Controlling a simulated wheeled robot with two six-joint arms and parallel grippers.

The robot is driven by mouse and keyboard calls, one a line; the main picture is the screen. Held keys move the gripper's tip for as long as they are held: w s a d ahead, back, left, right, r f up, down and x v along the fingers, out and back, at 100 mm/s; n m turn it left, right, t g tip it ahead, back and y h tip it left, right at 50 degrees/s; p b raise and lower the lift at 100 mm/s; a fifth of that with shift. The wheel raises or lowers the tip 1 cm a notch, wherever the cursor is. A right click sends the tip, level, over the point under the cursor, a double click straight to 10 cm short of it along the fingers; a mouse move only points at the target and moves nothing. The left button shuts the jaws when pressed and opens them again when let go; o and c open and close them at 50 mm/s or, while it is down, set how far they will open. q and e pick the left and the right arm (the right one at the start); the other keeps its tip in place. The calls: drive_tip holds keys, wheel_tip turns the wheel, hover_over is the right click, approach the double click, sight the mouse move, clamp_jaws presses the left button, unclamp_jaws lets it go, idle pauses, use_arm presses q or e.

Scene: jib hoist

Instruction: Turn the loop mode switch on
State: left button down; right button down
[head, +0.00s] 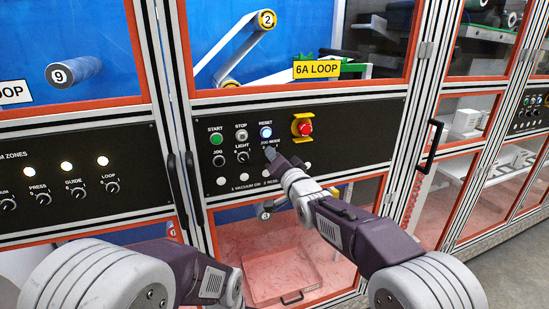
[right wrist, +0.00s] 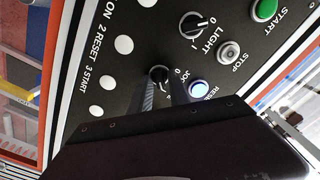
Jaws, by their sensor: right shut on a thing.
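The mode switch is a small black rotary knob on the black panel (head: 328,108) under the 6A LOOP sign. It shows between my fingers in the right wrist view (right wrist: 158,73). The knob's exact angle is unclear.
Another LOOP knob (head: 112,187) is on the left panel. A door handle (head: 430,145) sticks out at right.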

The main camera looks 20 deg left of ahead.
drive_tip(key=shift+r, duration=0.2)
drive_tip(key=c, duration=1.3)
unclamp_jaws()
drive_tip(key=shift+d, duration=0.15)
drive_tip(key=shift+f, duration=0.1)
drive_tip(key=b+v, duration=0.3)
drive_tip(key=v, duration=0.6)
